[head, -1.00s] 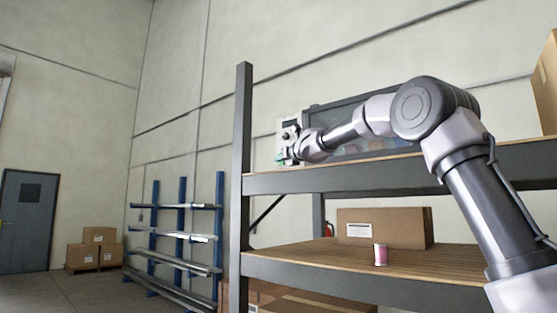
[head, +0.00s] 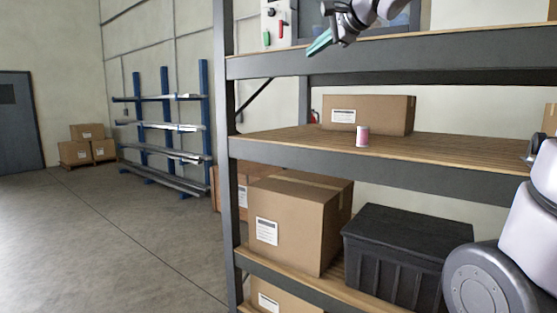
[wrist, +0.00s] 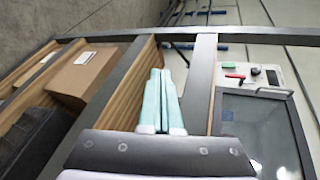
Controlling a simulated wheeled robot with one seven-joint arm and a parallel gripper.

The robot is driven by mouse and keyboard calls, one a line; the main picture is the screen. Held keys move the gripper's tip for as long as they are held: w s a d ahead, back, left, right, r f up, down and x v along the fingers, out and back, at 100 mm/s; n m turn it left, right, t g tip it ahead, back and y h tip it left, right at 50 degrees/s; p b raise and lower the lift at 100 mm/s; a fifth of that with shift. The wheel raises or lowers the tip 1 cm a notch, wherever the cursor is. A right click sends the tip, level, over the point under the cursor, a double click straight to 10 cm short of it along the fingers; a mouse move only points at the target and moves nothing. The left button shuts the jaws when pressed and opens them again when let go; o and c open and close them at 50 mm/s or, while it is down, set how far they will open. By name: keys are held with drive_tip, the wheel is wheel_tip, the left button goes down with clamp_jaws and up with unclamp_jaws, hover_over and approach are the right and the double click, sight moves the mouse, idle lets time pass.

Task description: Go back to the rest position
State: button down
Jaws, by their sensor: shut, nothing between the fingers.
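My gripper (head: 320,43) is at the top of the head view, in front of the upper shelf beam. Its teal fingers point down and to the left. In the wrist view the two teal fingers (wrist: 159,100) lie side by side, shut with nothing between them. They are over the shelf's beams and boards in that view. Part of my arm is cut off by the top edge of the head view.
The shelf rack (head: 490,60) stands close in front. A pink and white can (head: 362,137) and a carton (head: 372,115) are on its middle board. A large carton (head: 300,220) and a black crate (head: 405,255) are below. Open floor (head: 120,230) lies left.

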drive_tip(key=s+d+f+n+g+h, duration=0.2)
drive_tip(key=s+d+f+n+h, duration=0.1)
drive_tip(key=s+d+f, duration=0.4)
drive_tip(key=s+d+f+n+g+h, duration=0.2)
drive_tip(key=s+d+f+n, duration=0.4)
drive_tip(key=s+f, duration=0.8)
drive_tip(key=shift+s+d+f+h, duration=0.15)
drive_tip(key=shift+s+d+h, duration=0.45)
drive_tip(key=shift+d, duration=0.55)
